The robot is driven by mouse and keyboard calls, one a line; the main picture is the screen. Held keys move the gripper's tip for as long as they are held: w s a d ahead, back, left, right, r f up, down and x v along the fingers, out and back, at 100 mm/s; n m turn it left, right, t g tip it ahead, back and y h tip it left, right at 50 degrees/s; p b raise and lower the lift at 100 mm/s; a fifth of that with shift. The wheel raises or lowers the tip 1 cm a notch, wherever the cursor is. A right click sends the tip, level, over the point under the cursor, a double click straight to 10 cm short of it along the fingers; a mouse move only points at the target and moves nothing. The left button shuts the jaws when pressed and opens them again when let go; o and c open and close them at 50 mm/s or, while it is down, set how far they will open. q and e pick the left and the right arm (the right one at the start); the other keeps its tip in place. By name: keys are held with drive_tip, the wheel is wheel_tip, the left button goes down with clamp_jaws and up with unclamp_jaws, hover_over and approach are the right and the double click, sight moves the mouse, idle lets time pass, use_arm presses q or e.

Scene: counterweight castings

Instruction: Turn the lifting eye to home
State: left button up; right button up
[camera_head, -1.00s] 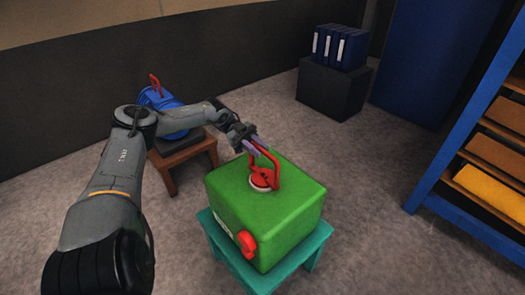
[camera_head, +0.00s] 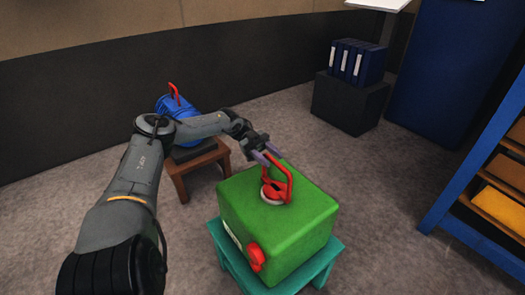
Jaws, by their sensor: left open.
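A green block-shaped casting (camera_head: 293,220) sits on a teal stand (camera_head: 325,258). A red lifting eye (camera_head: 289,179) stands up from a pale round seat on its top. A second red part (camera_head: 256,257) is on the casting's front side. My left gripper (camera_head: 268,156) is open at the upper left part of the lifting eye's loop, its purple-grey fingers close to the bar. I cannot tell whether they touch it. My right gripper is not in view.
Behind my left arm, a blue drum-like casting (camera_head: 172,106) with a red handle (camera_head: 173,92) rests on a brown stool (camera_head: 206,160). A black box (camera_head: 348,102) carries blue binders (camera_head: 356,62). A blue-framed shelf (camera_head: 470,190) stands at right. Carpet between is clear.

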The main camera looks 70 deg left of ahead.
sight(264, 152)
use_arm(q)
drive_tip(key=b+v, duration=0.1)
drive_tip(key=v, duration=0.2)
drive_tip(key=shift+a+f, duration=0.15)
drive_tip(key=shift+a, duration=0.05)
drive_tip(key=shift+s+a+b, duration=0.25)
drive_tip(key=shift+a+b, duration=0.15)
drive_tip(key=shift+a, duration=0.25)
drive_tip(key=shift+s+a, duration=0.15)
drive_tip(key=shift+a, duration=0.35)
drive_tip(key=shift+r, duration=0.2)
drive_tip(key=shift+r, duration=0.1)
